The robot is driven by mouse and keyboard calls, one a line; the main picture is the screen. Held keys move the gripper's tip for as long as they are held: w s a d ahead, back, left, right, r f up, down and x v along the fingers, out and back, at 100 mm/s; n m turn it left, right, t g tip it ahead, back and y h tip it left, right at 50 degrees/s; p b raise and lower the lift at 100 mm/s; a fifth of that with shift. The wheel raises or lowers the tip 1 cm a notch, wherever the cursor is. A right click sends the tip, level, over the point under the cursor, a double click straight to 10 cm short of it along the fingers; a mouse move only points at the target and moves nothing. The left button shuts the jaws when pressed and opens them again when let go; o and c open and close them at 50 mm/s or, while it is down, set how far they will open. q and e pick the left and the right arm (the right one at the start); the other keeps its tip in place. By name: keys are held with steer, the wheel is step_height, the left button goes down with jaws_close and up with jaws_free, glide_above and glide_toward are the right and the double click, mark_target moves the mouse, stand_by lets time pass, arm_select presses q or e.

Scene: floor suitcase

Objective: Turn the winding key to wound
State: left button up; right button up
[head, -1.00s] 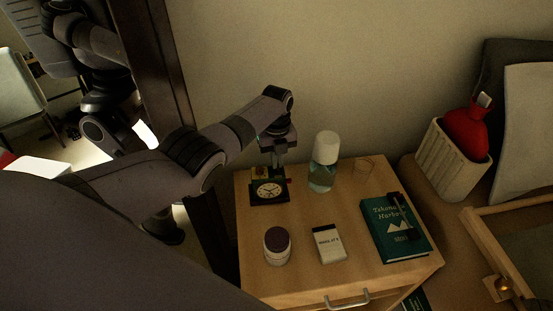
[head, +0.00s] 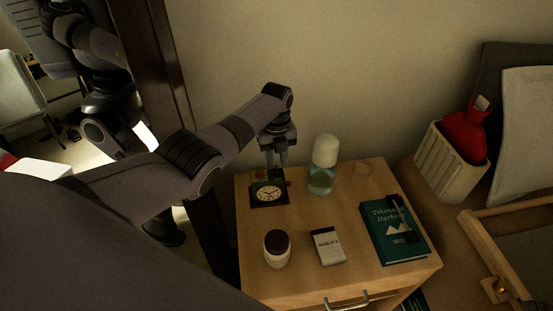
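The winding key cannot be made out; the clock's rear is hidden from this view. My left gripper (head: 278,160) points down just behind the top of the clock. Its two fingers show side by side with a narrow gap, but their tips are hidden or too small, so I cannot tell whether they hold anything. My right gripper is not in view.
A white-capped bottle (head: 323,165) stands right of the gripper. A dark post (head: 158,70) stands left.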

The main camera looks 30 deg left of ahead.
arm_select(q)
steer(key=shift+r+p, duration=0.55)
steer(key=shift+r, duration=2.15)
steer(key=shift+d, duration=0.1)
